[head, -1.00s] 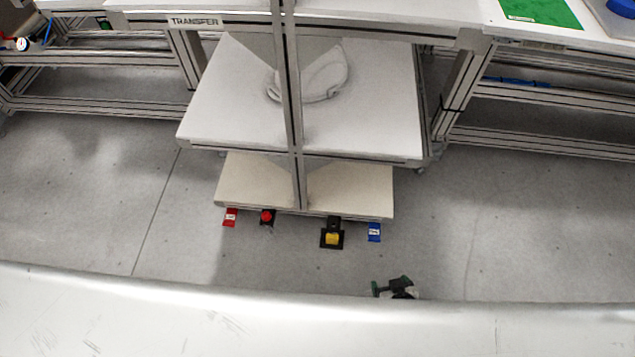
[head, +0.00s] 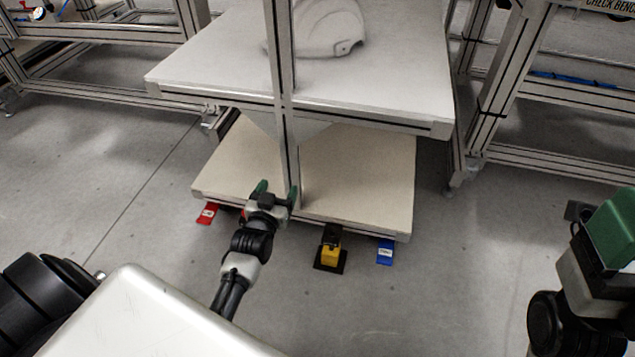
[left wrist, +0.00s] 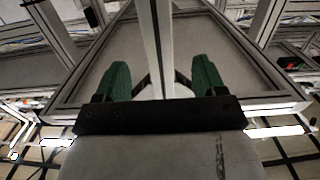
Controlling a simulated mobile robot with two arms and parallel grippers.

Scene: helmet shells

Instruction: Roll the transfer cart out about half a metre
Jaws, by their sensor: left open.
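The transfer cart stands in front of me, with a white upper shelf (head: 215,75), a beige lower shelf (head: 360,180) and a grey upright post (head: 282,60) at its front. My left gripper (head: 278,190) is open by the lower part of this post, near the front of the lower shelf. In the left wrist view, its green fingers (left wrist: 160,68) are apart, one on each side of the post (left wrist: 155,40). Contact cannot be told. Part of my right gripper (head: 605,225) shows at the right edge; its jaw opening is unclear.
A white helmet shell (head: 325,30) rests on the upper shelf. Under the cart's front edge are a red tag (head: 207,213), a yellow pedal (head: 330,255) and a blue tag (head: 385,252). Metal-framed benches stand left and right. The floor (head: 120,215) in front is mostly clear.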

